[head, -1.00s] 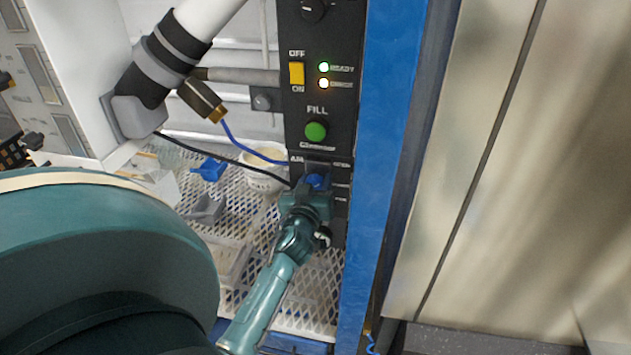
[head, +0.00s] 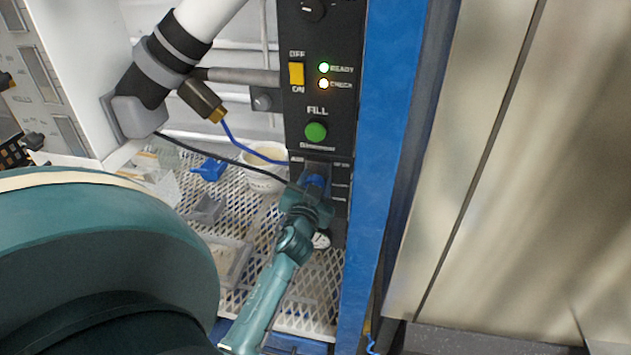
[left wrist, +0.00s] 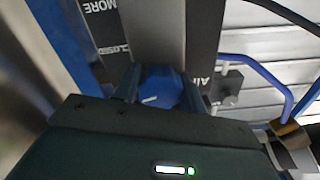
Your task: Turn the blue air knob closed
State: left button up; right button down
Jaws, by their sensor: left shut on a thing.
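The blue air knob (head: 314,181) is on the lower part of the black control panel (head: 318,100) in the head view. My left gripper (head: 311,186) reaches up to it from below and is shut on it. In the left wrist view the blue knob (left wrist: 161,90) sits between the two fingers of the left gripper (left wrist: 160,93), with a white mark on its face. The panel there carries the words "MORE" and "CLOSED" and part of "AIR". The gripper hides part of the knob and its labels in the head view. My right gripper is not in view.
A yellow switch (head: 297,74), lit lamps and a green FILL button (head: 316,131) are above the knob. A blue upright (head: 383,150) runs close at the right. A blue hose (head: 245,147), a white tub (head: 263,180) and small trays are at the left over metal mesh.

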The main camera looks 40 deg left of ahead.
pick_arm(q)
jog(key=m, duration=0.6)
jog(key=shift+r, duration=0.1)
jog(key=m, duration=0.5)
jog(key=shift+m, duration=0.3)
dwell(0.3)
jog(key=o, duration=1)
